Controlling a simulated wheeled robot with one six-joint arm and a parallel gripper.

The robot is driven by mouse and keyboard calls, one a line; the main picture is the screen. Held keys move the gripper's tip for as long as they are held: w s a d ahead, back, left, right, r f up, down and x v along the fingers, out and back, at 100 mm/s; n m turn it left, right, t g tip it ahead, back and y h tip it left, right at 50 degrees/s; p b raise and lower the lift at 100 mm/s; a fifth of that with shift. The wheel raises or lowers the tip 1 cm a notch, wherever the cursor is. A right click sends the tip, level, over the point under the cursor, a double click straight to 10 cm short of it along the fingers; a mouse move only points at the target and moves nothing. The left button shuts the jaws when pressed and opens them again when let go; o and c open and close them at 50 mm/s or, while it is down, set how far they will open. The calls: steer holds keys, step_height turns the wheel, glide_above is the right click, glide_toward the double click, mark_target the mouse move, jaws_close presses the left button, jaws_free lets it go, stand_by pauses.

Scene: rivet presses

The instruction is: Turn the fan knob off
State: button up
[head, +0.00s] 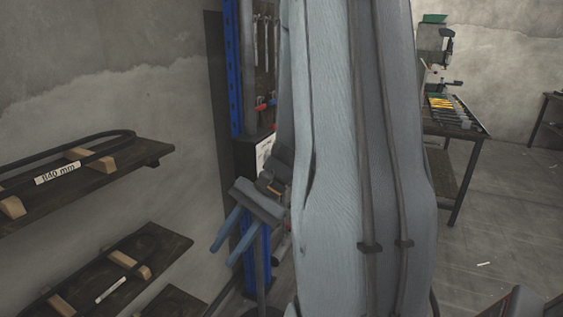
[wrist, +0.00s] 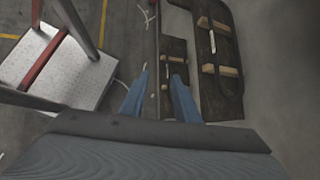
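My gripper (head: 227,239) is left of the middle in the head view, in front of a blue post (head: 254,262). Its two blue fingers are apart with nothing between them. In the wrist view my gripper (wrist: 158,88) also shows open and empty, with the floor and dark shelves beyond it. I cannot make out a fan or a fan knob in either view. My own arm covers the middle of the head view and hides what is behind it.
Wall shelves (head: 95,182) with wooden blocks and a label stand at the left. A workbench (head: 462,128) with tools stands at the right. A pale platform with red rails (wrist: 75,75) is on the floor in the wrist view. The floor at the right (head: 500,220) is mostly clear.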

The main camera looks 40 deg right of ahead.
steer(key=w+d+r+m+t+h, duration=0.1)
steer(key=w+d+r+m+t, duration=0.25)
steer(key=d, duration=0.65)
steer(key=d+r+m+t, duration=0.2)
steer(key=d+m+t, duration=0.4)
steer(key=d, duration=0.4)
steer(key=w+d+r+m+t+h, duration=0.1)
steer(key=d+r+m+t, duration=0.25)
steer(key=d+t, duration=0.4)
steer(key=w+a+g, duration=0.1)
steer(key=w, duration=0.6)
steer(key=shift+f+p, duration=0.15)
steer(key=shift+p, duration=0.15)
steer(key=shift+c, duration=0.4)
jaws_close()
